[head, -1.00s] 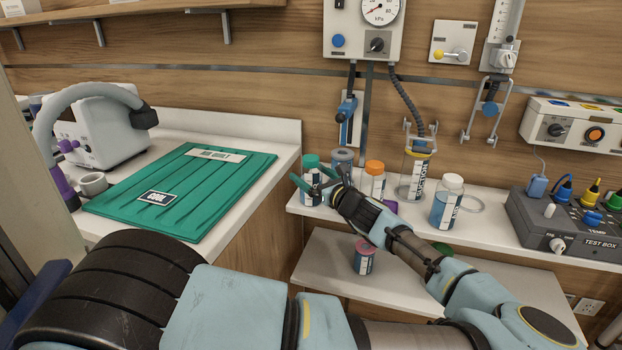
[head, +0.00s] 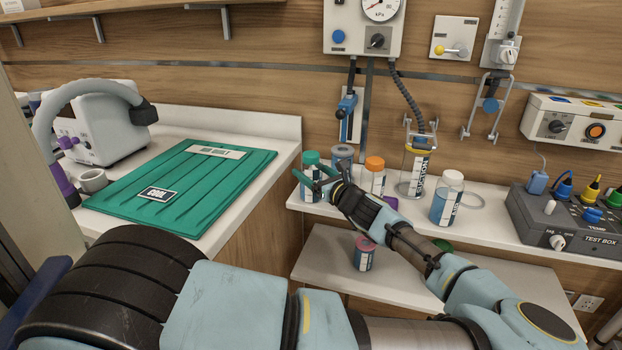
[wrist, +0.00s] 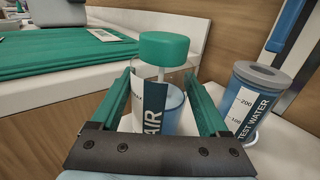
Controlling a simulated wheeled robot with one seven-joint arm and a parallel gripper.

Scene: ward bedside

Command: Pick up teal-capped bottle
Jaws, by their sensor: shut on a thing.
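The teal-capped bottle (head: 311,178) stands upright at the left end of the upper white shelf. In the wrist view the bottle (wrist: 162,85) shows a teal cap, a clear body and a dark label reading "AIR". My gripper (head: 318,180) is around its body, with one teal finger on each side. In the wrist view my gripper (wrist: 160,95) is shut on the bottle below the cap. The bottle's base is partly hidden by my gripper, so I cannot tell whether it touches the shelf.
A grey-capped "TEST WATER" bottle (wrist: 250,105) stands close on the right. An orange-capped bottle (head: 373,176), a clear jar (head: 413,175) and a white-capped bottle (head: 447,200) stand further right. A red-capped bottle (head: 364,254) is on the lower shelf. A green mat (head: 215,185) lies at left.

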